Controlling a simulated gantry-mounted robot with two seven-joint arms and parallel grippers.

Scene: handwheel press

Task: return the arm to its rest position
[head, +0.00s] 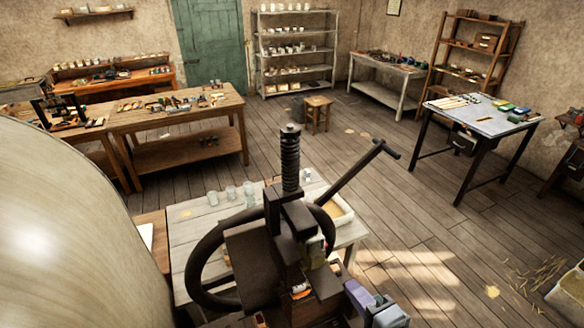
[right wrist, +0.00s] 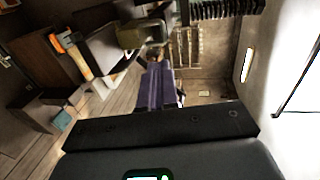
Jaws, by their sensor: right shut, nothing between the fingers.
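The dark press (head: 287,215) stands in the lower middle of the head view, with an upright threaded screw, a large handwheel (head: 200,262) and a long lever bar (head: 350,176) slanting up to the right. My right gripper (head: 357,292) is just right of the press's lower body. Its purple fingers (right wrist: 156,84) show in the right wrist view, shut and empty. Part of the press with its screw (right wrist: 225,10) is at the top of that view; I cannot tell the exact gap. My left gripper is not in view.
A pale table (head: 190,228) with several glasses and a tray (head: 343,216) lies behind the press. Wooden benches (head: 180,115) stand at the left, a metal table (head: 480,118) at the right. The plank floor (head: 420,225) to the right is mostly open.

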